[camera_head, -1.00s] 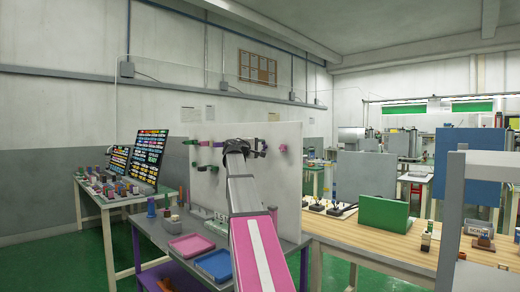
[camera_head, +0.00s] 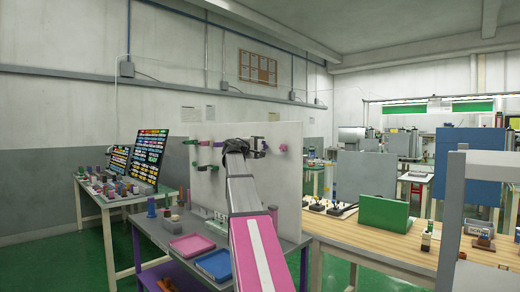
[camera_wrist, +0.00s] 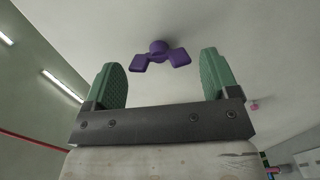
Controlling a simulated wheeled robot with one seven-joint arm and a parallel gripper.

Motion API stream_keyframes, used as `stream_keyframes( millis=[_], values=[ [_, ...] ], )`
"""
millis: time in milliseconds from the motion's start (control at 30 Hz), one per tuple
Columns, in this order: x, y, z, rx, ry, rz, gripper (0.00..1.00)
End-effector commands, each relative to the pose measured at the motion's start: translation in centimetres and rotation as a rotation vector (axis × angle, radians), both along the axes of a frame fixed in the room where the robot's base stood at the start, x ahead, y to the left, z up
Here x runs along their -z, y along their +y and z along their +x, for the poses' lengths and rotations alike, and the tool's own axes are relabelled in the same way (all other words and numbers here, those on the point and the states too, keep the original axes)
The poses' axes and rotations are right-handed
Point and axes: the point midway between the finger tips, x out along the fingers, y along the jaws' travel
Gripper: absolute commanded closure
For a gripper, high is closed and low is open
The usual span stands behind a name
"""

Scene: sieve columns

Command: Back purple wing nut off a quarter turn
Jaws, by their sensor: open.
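The purple wing nut (camera_wrist: 161,53) shows in the wrist view, with two flat wings spread left and right below a round hub, on a pale panel. My gripper (camera_wrist: 163,77) is open, with one green finger pad on each side of the wing nut. The wings lie between the pads with a gap on both sides, and I see no contact. In the head view my gripper (camera_head: 258,148) is in front of the upright white panel (camera_head: 287,190). I cannot make out the purple wing nut behind it there.
A pink knob (camera_head: 283,148) is right of my gripper on the panel; several coloured fittings (camera_head: 204,168) are to its left. A pink tray (camera_head: 191,246) and a blue tray (camera_head: 214,265) lie on the grey bench. A wooden bench (camera_head: 370,250) with a green box (camera_head: 384,218) stands right.

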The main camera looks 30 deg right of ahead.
Motion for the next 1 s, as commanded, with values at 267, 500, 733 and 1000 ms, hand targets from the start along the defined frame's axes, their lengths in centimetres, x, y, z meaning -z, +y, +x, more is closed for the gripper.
stream_keyframes(
  millis=[267,500,733,1000],
  values=[
    [0.1,4.2,-1.6,-0.002,0.000,0.000,0.19],
    [0.1,8.0,-2.9,-0.002,-0.001,0.000,0.19],
    [0.0,9.8,-3.5,0.000,0.000,0.000,0.19],
    [0.0,9.9,-3.5,0.000,0.000,0.000,0.19]
  ],
)
